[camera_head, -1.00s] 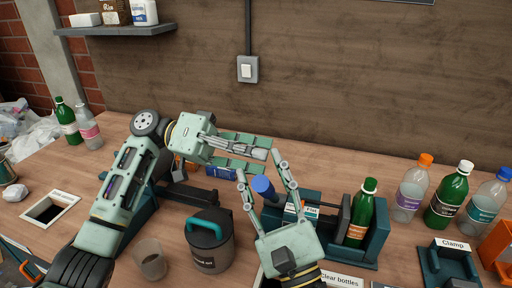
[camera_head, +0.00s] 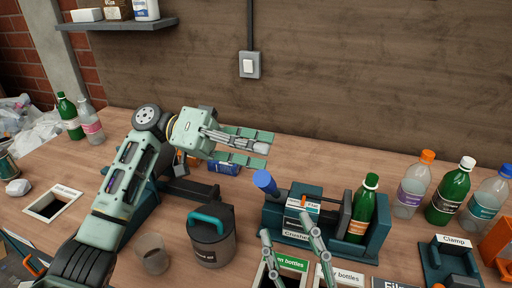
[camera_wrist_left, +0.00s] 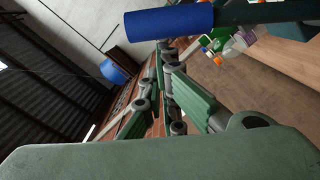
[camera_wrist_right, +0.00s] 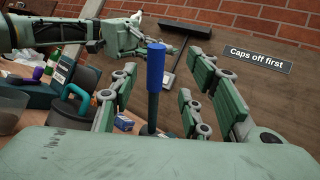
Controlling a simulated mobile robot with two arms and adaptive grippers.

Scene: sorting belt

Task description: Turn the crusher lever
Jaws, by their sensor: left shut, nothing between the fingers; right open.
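The crusher (camera_head: 272,215) is a dark teal frame on the bench in the head view. Its lever has a blue handle (camera_head: 265,183) standing up at the left end, tilted. My right gripper (camera_head: 285,226) is open and empty in front of the crusher, below the handle. In the right wrist view the blue handle (camera_wrist_right: 155,68) appears between the spread fingers, apart from them. My left gripper (camera_head: 266,150) is shut and empty, above and behind the handle. A blue handle (camera_wrist_left: 170,25) crosses the top of the left wrist view.
A grey jug with a teal handle (camera_head: 212,240) and a clear cup (camera_head: 152,254) stand left of the crusher. Several bottles (camera_head: 447,195) and a clamp (camera_head: 447,262) are at the right. Bin openings (camera_head: 290,264) lie in front.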

